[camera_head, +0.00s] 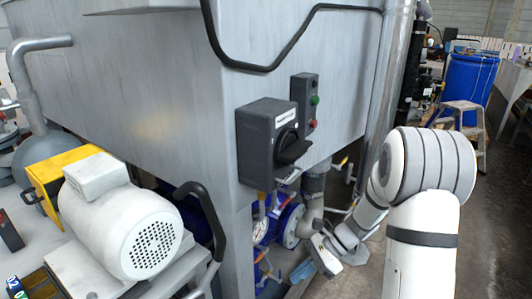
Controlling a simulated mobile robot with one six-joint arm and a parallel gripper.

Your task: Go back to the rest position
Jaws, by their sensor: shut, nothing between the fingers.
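My white arm comes in from the lower right and bends back at a large ribbed joint. It reaches down and away, beside the grey machine housing (130,70). My gripper (325,256) is small and partly shadowed at the arm's far end, low in front of the blue and grey pipework (278,222). It is shut and no object shows in it. The fingertips are hard to make out.
A black rotary switch box (265,142) and a button panel (305,100) stick out from the housing near my arm. A white motor (125,220) stands at lower left. A blue barrel (468,85) and a step stool (462,120) stand behind at right. Floor (500,225) at right is clear.

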